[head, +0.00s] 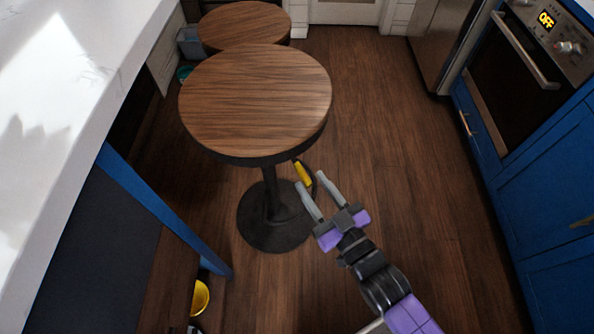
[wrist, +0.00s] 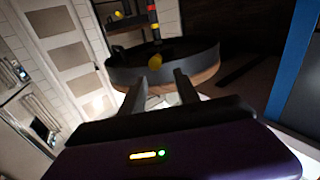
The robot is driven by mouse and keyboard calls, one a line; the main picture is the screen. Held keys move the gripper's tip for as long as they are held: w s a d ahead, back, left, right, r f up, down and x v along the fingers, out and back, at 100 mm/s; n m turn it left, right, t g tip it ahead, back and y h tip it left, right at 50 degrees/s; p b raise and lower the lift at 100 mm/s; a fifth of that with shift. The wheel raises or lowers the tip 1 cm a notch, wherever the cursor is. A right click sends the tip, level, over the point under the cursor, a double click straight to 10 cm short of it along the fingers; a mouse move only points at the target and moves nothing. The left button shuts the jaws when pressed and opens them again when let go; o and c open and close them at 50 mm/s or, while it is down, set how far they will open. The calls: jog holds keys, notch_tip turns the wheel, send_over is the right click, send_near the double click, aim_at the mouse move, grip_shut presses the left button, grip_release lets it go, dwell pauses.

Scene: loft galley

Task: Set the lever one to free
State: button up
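A lever with a yellow grip (head: 302,173) sticks out from under the right side of the near round wooden stool (head: 255,100). In the wrist view a yellow knob-like end (wrist: 154,59) shows against the stool's dark underside (wrist: 165,65), which appears upside down; it is probably the same lever. My gripper (head: 310,180) is open and empty, its two fingers spread just in front of the yellow grip. In the wrist view the fingertips (wrist: 158,82) stand apart, with the yellow end beyond the gap. I see no contact. The lever's pivot is hidden, and its setting cannot be read.
A second round stool (head: 245,22) stands behind the near one. A white counter (head: 60,90) lies left, with a blue frame (head: 165,210) below. Blue cabinets (head: 550,170) and an oven (head: 525,75) line the right. The wooden floor (head: 400,130) between is clear.

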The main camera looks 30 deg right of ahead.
aim_at(297, 167)
notch_tip(297, 167, down, 2)
jog(key=shift+w+f, duration=0.1)
jog(key=shift+w, duration=0.05)
jog(key=w, duration=0.7)
jog(key=shift+w, duration=0.25)
grip_shut()
dwell(1.1)
